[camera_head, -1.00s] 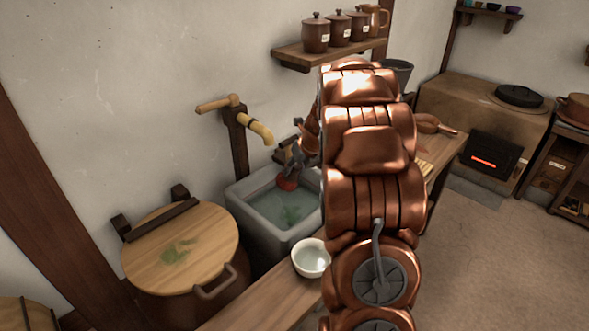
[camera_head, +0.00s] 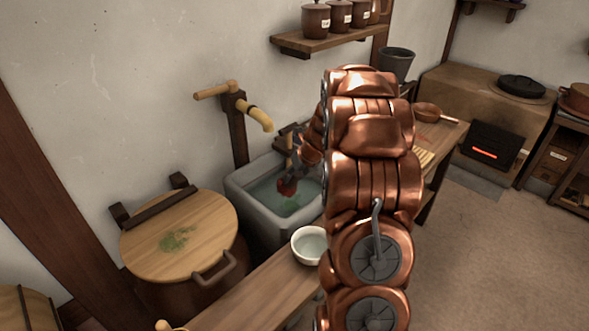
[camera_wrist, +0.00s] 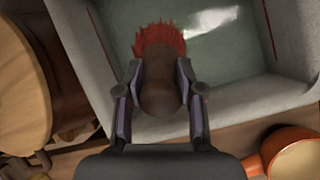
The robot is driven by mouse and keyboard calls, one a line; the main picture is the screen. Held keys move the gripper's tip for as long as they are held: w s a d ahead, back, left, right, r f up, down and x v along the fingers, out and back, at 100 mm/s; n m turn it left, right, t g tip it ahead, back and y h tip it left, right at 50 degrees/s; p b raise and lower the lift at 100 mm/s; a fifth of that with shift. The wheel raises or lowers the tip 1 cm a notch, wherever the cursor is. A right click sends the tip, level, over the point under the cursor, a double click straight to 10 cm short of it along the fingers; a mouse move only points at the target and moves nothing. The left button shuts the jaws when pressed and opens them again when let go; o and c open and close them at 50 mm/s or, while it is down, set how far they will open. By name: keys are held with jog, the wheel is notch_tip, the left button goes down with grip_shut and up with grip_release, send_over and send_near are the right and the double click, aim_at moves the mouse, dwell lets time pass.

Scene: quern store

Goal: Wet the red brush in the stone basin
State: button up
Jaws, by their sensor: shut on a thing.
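The red brush shows its bristles (camera_wrist: 160,40) and brown handle (camera_wrist: 160,98) in the wrist view. My gripper (camera_wrist: 160,82) is shut on the handle. In the head view the brush (camera_head: 287,187) is inside the outline of the grey stone basin (camera_head: 262,232), over the water (camera_head: 262,193). The basin wall (camera_wrist: 88,70) also shows in the wrist view. I cannot tell whether the bristles touch the water. My arm hides the right part of the basin, and my gripper (camera_head: 293,165) is partly hidden in the head view.
A yellow spout (camera_head: 256,117) overhangs the basin's back. A pale bowl (camera_head: 309,245) stands on the wooden bench (camera_head: 255,298) in front. A lidded barrel (camera_head: 180,235) is at the left. An orange cup (camera_wrist: 294,153) is near the wrist view's lower right.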

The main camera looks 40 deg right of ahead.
aim_at(296, 182)
jog(key=shift+f, duration=1.8)
notch_tip(296, 182, up, 12)
jog(key=p, duration=1.4)
jog(key=shift+r+p, duration=0.25)
jog(key=shift+p, duration=0.1)
dwell(1.6)
notch_tip(296, 182, up, 2)
jog(key=p, duration=0.3)
jog(key=shift+r, duration=1)
